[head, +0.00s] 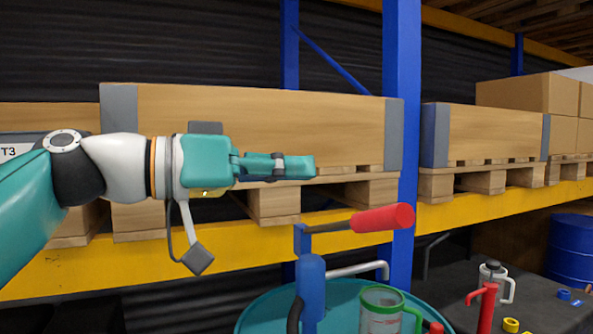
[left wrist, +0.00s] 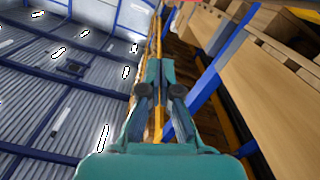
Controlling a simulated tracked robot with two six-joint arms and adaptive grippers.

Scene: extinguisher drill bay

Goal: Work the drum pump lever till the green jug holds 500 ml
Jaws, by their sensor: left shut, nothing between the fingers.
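The drum pump (head: 311,285) is a blue upright body on a teal drum (head: 262,308) at the bottom of the head view. Its lever ends in a red grip (head: 383,218), which points right and slightly up. The clear jug with a green rim and handle (head: 382,318) stands right of the pump, under the spout (head: 358,268); its lower part is cut off and I cannot read its level. My left gripper (head: 312,167) is shut and empty, above and left of the red grip, apart from it in the picture. Its closed fingers show in the left wrist view (left wrist: 163,68). My right gripper is out of view.
Behind stands a rack with a yellow beam (head: 130,268), a blue post (head: 402,100) and crates on pallets (head: 250,125). A dark table (head: 555,305) at right holds a grey-white jug (head: 492,280), a red lever-like object (head: 486,305) and small yellow and blue pieces.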

